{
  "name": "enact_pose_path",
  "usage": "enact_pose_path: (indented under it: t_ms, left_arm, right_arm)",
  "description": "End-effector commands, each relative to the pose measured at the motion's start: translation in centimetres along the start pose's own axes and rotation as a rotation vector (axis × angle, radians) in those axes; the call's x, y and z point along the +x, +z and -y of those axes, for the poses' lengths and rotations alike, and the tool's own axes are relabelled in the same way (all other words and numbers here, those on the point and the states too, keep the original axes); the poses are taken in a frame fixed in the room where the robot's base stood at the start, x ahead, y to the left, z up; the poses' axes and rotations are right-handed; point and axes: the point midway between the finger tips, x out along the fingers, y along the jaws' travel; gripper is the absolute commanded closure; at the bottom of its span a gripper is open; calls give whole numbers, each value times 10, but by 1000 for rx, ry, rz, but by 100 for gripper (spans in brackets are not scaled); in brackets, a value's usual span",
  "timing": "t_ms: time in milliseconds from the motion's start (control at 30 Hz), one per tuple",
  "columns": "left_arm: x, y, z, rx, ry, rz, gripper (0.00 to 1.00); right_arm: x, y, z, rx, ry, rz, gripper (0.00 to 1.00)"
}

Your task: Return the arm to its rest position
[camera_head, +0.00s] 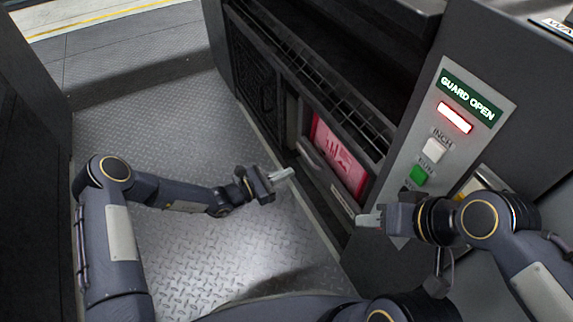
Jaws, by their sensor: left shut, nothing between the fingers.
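My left gripper (284,175) is at the middle of the head view, over the metal floor and beside the machine's lower front. Its fingers are together with nothing between them. My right gripper (368,219) is at the right, in front of the machine below the control panel. Its fingers point left and look close together, but I cannot tell whether they are shut. Neither gripper is seen holding anything.
The control panel (485,75) shows a lit "GUARD OPEN" sign, a red light (454,118), a white button (434,150) and a green button (419,175). A red panel (338,158) is behind a handle. The tread-plate floor (180,110) is clear. A dark wall (30,160) stands left.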

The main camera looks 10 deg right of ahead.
Motion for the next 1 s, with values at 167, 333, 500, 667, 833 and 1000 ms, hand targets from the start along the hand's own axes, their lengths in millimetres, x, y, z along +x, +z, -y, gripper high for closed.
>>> enact_pose_path:
  t_ms: [167,333,500,667,833,1000]
  left_arm:
    - [0,0,0,0,0,0,100]
    - [-7,21,-2,75,-35,-9,100]
    - [-39,86,4,340,-167,-61,100]
    - [-85,145,24,637,-314,-154,100]
    - [-140,192,54,930,-449,-283,100]
    - [-199,223,88,1193,-561,-440,100]
  right_arm:
    - [0,0,0,0,0,0,62]
    - [0,0,0,0,0,0,62]
    - [0,0,0,0,0,0,62]
    - [0,0,0,0,0,0,62]
    - [0,0,0,0,0,0,62]
    - [0,0,0,0,0,0,62]
